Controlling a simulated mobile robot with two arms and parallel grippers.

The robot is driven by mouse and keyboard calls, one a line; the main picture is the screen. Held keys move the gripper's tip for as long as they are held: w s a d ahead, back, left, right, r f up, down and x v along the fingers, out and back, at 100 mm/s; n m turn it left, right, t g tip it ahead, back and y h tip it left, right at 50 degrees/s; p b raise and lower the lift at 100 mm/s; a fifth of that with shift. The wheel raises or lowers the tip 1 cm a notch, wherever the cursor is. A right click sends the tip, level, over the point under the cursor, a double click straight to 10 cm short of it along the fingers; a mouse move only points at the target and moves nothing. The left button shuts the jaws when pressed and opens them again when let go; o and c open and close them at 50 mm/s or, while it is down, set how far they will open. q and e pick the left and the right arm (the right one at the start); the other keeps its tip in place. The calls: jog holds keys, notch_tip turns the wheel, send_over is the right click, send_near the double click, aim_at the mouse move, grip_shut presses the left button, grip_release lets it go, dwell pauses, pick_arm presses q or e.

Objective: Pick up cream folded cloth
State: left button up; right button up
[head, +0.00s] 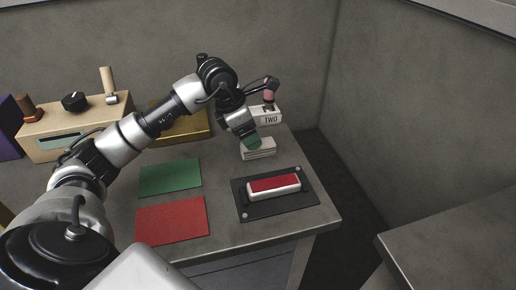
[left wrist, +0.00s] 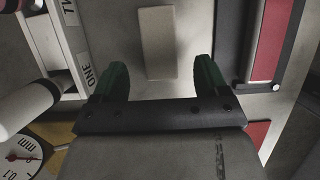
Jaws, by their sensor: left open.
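The cream folded cloth (head: 260,151) lies on the grey table, behind the black plate with the red-topped bar. In the left wrist view the cloth (left wrist: 157,42) is a pale narrow rectangle ahead of and between the line of the two green fingertips. My left gripper (head: 251,142) reaches down over the cloth and hides part of it. In the left wrist view the left gripper (left wrist: 161,80) is open with nothing between its fingers. I cannot tell its exact height above the cloth. My right gripper is not in view.
A lever box labelled TWO (head: 270,117) stands close behind the cloth. The black plate (head: 241,201) with a red-topped white bar (head: 273,186) is in front. Green (head: 170,177) and red (head: 172,220) mats lie left. A tan box with knobs (head: 75,128) stands back left.

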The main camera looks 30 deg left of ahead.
pick_arm(q)
jog(key=x, duration=0.4)
jog(key=shift+s+a+f, duration=0.1)
jog(key=shift+s+f, duration=0.1)
jog(key=shift+f, duration=0.1)
jog(key=shift+w+f, duration=0.2)
jog(key=shift+f, duration=0.3)
jog(key=c, duration=1.3)
jog(key=shift+r, duration=0.15)
